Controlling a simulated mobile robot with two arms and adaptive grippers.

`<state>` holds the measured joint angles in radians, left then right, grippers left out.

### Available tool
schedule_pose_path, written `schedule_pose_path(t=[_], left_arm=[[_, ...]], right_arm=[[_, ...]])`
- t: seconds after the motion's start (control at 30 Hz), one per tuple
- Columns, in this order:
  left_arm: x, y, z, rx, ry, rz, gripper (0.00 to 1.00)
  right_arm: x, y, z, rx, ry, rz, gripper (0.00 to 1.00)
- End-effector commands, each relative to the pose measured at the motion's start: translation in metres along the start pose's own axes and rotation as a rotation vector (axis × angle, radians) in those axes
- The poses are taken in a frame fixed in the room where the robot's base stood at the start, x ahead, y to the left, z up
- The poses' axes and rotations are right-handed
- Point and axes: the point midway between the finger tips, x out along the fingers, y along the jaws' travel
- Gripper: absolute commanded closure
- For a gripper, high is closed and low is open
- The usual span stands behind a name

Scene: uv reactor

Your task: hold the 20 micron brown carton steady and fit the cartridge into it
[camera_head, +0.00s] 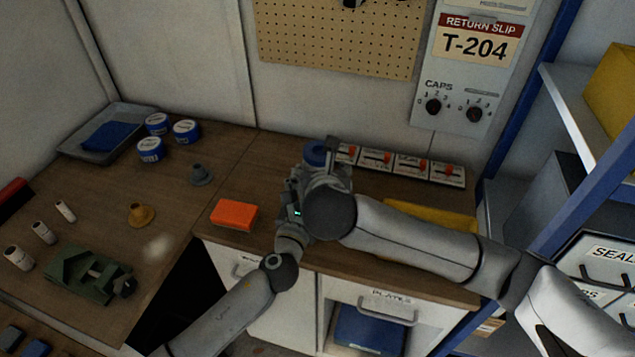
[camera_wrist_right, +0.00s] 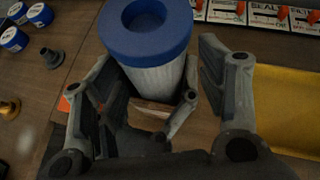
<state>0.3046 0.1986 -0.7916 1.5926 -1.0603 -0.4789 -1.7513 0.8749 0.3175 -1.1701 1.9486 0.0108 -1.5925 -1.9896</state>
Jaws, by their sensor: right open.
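The cartridge (camera_wrist_right: 155,75), white and ribbed with a blue ring-shaped cap, stands roughly upright in the right wrist view; its blue top also shows in the head view (camera_head: 315,152). A tan edge, seemingly the brown carton (camera_wrist_right: 151,107), shows at its lower end. Most of the carton is hidden, and I cannot tell how deep the cartridge sits. My right gripper (camera_wrist_right: 160,65) is open, its fingers apart on either side of the cartridge. My left gripper (camera_head: 294,205) is low beside the cartridge, under my right wrist. Its jaws are mostly hidden, so its grip on the carton is unclear.
An orange block (camera_head: 234,214) lies left of my grippers. A row of red-switched panels (camera_head: 410,166) and a yellow tray (camera_head: 430,215) are to the right. Blue-lidded tins (camera_head: 151,149), a grey tray (camera_head: 75,148) and a green vise (camera_head: 88,274) stand on the left counter.

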Motion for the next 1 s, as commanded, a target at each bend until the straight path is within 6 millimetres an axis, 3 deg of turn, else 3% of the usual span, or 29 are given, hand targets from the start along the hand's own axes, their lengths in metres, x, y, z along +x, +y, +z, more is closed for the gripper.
schedule_pose_path(t=[0.03,0.1,0.2,0.4,0.93,0.97,1.0], left_arm=[[0.002,0.007,-0.009,0.003,0.02,0.016,0.52],[0.002,0.007,-0.01,0.002,0.021,0.016,0.52],[0.001,0.005,-0.009,0.003,0.02,0.012,0.54],[0.001,0.005,-0.008,0.003,0.017,0.011,0.54],[0.001,0.006,-0.007,0.003,0.014,0.012,0.54],[0.001,0.006,-0.007,0.003,0.014,0.012,0.29],[0.001,0.006,-0.007,0.003,0.014,0.012,0.23]], right_arm=[[-0.024,0.021,-0.001,-0.005,-0.004,0.065,0.19],[-0.037,0.02,-0.001,-0.005,-0.005,0.066,0.23],[-0.055,0.019,-0.001,-0.004,-0.005,0.064,0.16],[-0.08,0.014,0.0,-0.002,-0.005,0.053,0.16],[-0.087,0.01,0.001,0.0,-0.006,0.041,0.16],[-0.087,0.01,0.001,0.0,-0.006,0.04,0.16],[-0.086,0.01,0.001,0.0,-0.006,0.04,0.16]])
